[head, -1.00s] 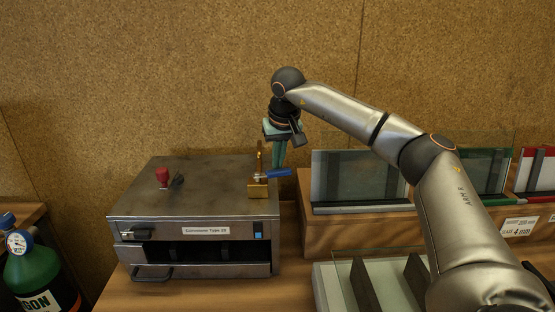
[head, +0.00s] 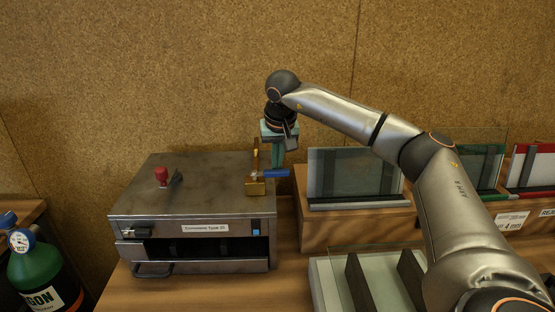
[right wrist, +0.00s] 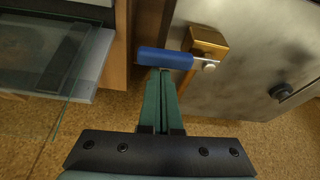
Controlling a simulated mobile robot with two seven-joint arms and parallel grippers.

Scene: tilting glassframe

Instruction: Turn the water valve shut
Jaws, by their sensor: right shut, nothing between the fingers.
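The water valve is a brass body (head: 255,187) on the right edge of the grey metal box, with a blue lever handle (head: 271,174) pointing right. In the right wrist view the brass body (right wrist: 207,42) and blue handle (right wrist: 166,58) show large. My right gripper (head: 277,165) points down at the handle. Its green fingers (right wrist: 160,75) are shut with nothing between them, and their tips are right beside the handle; whether they touch it I cannot tell. My left gripper is not in view.
The grey box (head: 190,215) has a red knob (head: 161,176) on top. A wooden rack (head: 345,232) with framed glass panes stands to the right. More glass (head: 335,285) lies in front. A green gas bottle (head: 40,270) stands at far left.

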